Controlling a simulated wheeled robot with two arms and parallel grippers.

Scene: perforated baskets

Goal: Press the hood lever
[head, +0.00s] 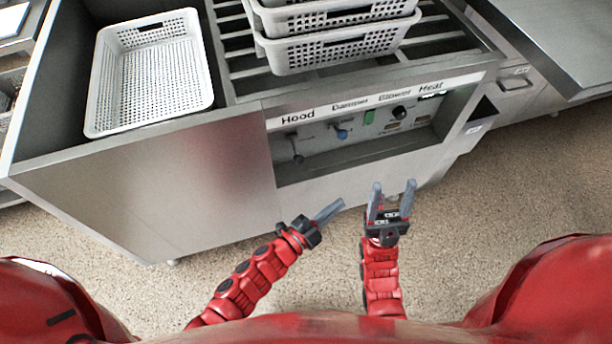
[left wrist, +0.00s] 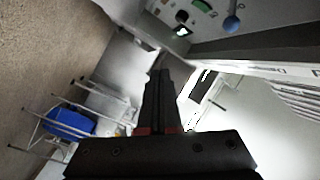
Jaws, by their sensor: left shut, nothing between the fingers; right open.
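The hood lever (head: 296,152) is a small dark lever on the recessed control panel, under the label "Hood". A blue damper knob (head: 342,133) is to its right; a blue knob also shows at the top of the left wrist view (left wrist: 231,24). My left gripper (head: 334,208) is shut and empty, in front of and below the panel, apart from the lever. Its closed fingers show in the left wrist view (left wrist: 158,100). My right gripper (head: 393,190) is open and empty, to the right of the left one. The hood lever cannot be made out for sure in the left wrist view.
The panel sits in a recess of a steel counter (head: 200,180). A green switch (head: 369,117) and a black knob (head: 400,111) are right of the damper knob. A white perforated basket (head: 108,100) and stacked baskets (head: 345,48) stand on top. Open floor lies before the counter.

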